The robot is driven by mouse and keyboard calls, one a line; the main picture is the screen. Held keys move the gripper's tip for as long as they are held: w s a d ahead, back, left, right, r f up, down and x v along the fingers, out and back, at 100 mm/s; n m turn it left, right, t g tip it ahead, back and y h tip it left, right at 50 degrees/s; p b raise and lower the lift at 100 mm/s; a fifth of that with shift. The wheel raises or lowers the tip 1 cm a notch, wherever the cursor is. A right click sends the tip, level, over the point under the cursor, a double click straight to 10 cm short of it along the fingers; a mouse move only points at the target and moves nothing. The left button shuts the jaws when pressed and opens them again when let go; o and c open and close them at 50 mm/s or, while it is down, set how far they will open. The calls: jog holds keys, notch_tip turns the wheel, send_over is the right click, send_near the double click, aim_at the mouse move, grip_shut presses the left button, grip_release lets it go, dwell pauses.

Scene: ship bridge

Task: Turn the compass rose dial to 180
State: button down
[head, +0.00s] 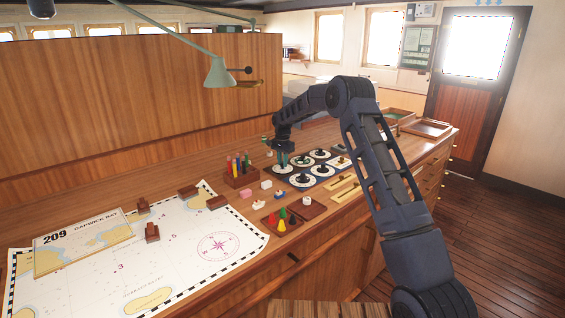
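A dark panel (313,184) on the wooden counter holds several round dials with white faces and dark knobs. Their markings are too small to read, so I cannot tell which one is the compass rose dial or where it points. My gripper (283,159) points down over the far-left dial (277,171), with its teal fingertips at or just above that dial's knob. I cannot tell whether they touch it. The finger gap is too small to judge. My arm comes in from the right and passes in front of the counter beside the panel.
A nautical chart (185,262) with a printed compass rose covers the counter at left. A pen holder (241,180), small blocks and a tray of coloured pawns (282,222) stand near the panel. A green lamp (219,73) hangs above. Wooden trays (427,129) lie farther right.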

jog(key=shift+n, duration=0.4)
jog(key=n, duration=0.8)
jog(key=shift+n, duration=0.3)
jog(key=n, duration=0.4)
jog(key=shift+n, duration=2.1)
jog(key=c, duration=1.3)
grip_release()
jog(key=shift+o, duration=0.2)
